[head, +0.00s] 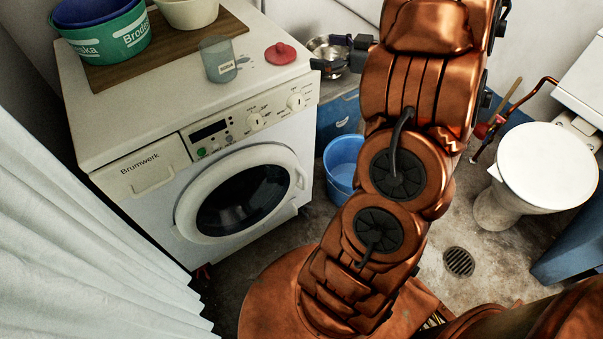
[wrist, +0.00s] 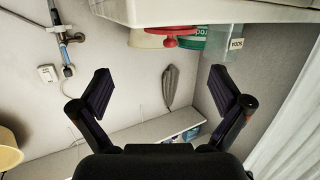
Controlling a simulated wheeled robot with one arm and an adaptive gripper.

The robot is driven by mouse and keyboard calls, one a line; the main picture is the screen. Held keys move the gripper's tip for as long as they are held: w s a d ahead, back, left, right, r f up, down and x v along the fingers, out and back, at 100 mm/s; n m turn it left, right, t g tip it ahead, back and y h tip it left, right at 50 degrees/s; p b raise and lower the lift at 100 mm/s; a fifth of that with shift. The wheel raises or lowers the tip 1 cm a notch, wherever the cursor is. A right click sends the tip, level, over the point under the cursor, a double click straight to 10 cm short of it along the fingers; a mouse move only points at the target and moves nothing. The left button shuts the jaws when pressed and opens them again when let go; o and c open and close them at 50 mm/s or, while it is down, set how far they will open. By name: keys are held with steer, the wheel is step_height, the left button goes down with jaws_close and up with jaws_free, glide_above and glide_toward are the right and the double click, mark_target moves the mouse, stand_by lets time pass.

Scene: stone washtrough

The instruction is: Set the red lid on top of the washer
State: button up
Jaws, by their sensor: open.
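The red lid (head: 281,53) lies on the top of the white washer (head: 240,80), near its right edge, in the head view. A small knob stands on the lid. In the wrist view, which looks upside down, the lid (wrist: 168,36) shows against the washer's top (wrist: 170,12). My gripper (head: 328,53) is open and empty, just right of the washer's edge and apart from the lid. In the wrist view its fingers (wrist: 164,88) are spread wide with nothing between them. My arm hides part of the floor and back wall.
A clear cup (head: 217,60) stands left of the lid. A green tub (head: 112,42) and a cream bowl (head: 187,10) sit on a wooden board (head: 170,47). A metal pan (head: 330,50) lies behind my gripper. A blue bucket (head: 343,163) stands on the floor.

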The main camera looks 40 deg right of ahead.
steer(key=w+d+r+m+g+h, duration=0.4)
steer(key=w+h, duration=0.3)
steer(key=h, duration=0.4)
steer(key=s+a+f+g+y, duration=0.1)
steer(key=s+a+f+g, duration=0.2)
steer(key=s+a, duration=0.8)
steer(key=s+a+f+g+y, duration=0.2)
steer(key=s+a+g, duration=0.4)
steer(key=s+a, duration=0.5)
steer(key=s+a+f+m+g+y, duration=0.1)
steer(key=s+a+f+g, duration=0.3)
steer(key=s+a, duration=0.8)
steer(key=shift+s+y, duration=0.15)
steer(key=shift+y, duration=0.25)
steer(key=s+p+v, duration=0.2)
steer(key=p+v, duration=1.2)
steer(key=v, duration=0.1)
steer(key=shift+r+t, duration=0.2)
steer(key=shift+t, duration=0.1)
